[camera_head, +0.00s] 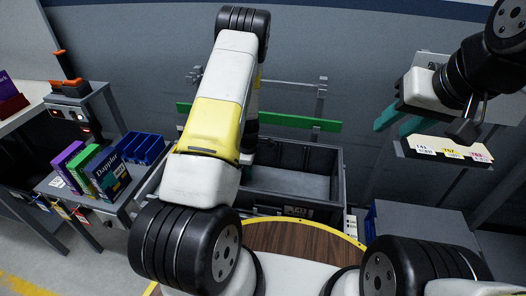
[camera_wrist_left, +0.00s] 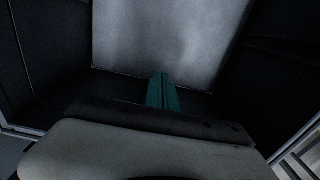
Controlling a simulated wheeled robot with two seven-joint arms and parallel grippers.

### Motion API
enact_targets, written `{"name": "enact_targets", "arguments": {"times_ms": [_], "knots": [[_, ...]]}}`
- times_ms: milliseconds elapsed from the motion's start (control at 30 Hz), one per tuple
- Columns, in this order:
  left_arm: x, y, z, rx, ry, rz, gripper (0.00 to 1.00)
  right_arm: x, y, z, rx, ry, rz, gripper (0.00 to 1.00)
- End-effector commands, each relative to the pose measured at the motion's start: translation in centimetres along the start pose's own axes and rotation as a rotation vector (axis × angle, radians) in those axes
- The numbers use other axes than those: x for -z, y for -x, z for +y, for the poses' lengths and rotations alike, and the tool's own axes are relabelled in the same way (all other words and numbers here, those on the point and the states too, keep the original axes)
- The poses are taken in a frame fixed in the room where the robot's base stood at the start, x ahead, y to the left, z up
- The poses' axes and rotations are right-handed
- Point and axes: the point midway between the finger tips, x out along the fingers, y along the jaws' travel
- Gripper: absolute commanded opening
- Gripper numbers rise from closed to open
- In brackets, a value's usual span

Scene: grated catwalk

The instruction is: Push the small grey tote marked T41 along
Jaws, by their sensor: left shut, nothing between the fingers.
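A dark grey open tote (camera_head: 325,160) stands beyond my base in the head view. It looks empty, with a paler floor; the small label on its near wall is too small to read, so I cannot confirm it is T41.
A ledge (camera_head: 400,150) at right carries cards, one reading T41. A green bar (camera_head: 315,123) runs behind the tote. At left a shelf holds upright books (camera_head: 103,172) and blue bins (camera_head: 142,146). A grey box top (camera_head: 420,220) stands at lower right.

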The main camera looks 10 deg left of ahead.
Motion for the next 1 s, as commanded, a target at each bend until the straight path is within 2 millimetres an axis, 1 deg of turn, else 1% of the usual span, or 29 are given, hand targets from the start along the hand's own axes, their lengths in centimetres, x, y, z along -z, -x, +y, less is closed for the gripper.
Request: {"name": "enact_targets", "arguments": {"times_ms": [33,100,200,567,667,767,1000], "knots": [[0.6,0.0,-0.1,0.001,0.000,-0.001,0.00,0.0,0.0,0.0,0.000,0.000,0.000,0.36],[1.2,0.0,-0.1,0.001,0.000,-0.001,0.00,0.0,0.0,0.0,0.000,0.000,0.000,0.36],[1.8,0.0,-0.1,0.001,-0.001,-0.001,0.00,0.0,0.0,0.0,0.000,0.000,0.000,0.36],[1.9,0.0,-0.1,0.001,-0.003,0.000,0.00,0.0,0.0,0.0,0.000,0.000,0.000,0.36],[2.7,0.0,0.0,0.001,-0.001,0.000,0.00,0.0,0.0,0.0,0.000,0.000,0.000,0.36],[4.7,0.0,0.0,0.001,0.004,0.000,0.00,0.0,0.0,0.0,0.000,0.000,0.000,0.36],[11.9,0.0,0.0,0.001,0.005,-0.001,0.00,0.0,0.0,0.0,0.000,0.000,0.000,0.36]]}}
